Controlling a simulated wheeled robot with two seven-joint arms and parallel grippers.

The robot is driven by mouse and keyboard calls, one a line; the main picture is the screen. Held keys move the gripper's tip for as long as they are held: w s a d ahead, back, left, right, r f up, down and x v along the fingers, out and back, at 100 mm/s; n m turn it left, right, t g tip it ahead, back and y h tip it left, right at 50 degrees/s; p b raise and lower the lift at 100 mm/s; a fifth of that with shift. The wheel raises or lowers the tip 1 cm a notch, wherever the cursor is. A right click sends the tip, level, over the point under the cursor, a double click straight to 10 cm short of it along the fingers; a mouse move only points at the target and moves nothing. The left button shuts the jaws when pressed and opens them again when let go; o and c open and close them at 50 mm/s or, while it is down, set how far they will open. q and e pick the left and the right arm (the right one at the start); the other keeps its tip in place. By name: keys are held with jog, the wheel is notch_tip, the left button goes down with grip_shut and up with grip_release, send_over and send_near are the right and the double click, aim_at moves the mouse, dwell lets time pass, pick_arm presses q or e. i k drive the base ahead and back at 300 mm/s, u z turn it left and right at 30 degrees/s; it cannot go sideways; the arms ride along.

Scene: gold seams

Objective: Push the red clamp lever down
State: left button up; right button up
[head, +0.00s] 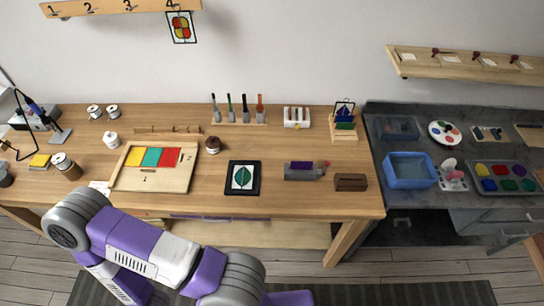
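A wooden board (165,181) lies on the left part of the wooden bench, with a yellow, a green and a red panel (168,158) set side by side in it. A small dark and red piece (148,170) lies on the board just below the panels. It is too small to tell whether it is the red clamp lever or whether it is up or down. One purple and grey arm of mine bends across the lower left, in front of the bench. Neither gripper shows.
A dark-framed leaf panel (242,178), a grey block with a purple top (305,170) and a brown box (350,182) stand to the right. Two white spools and a soldering iron (40,113) are at the left. Bare bench (210,190) lies right of the board.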

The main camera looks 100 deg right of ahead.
aim_at(328, 163)
jog(key=u, duration=0.25)
jog(key=k, duration=2.75)
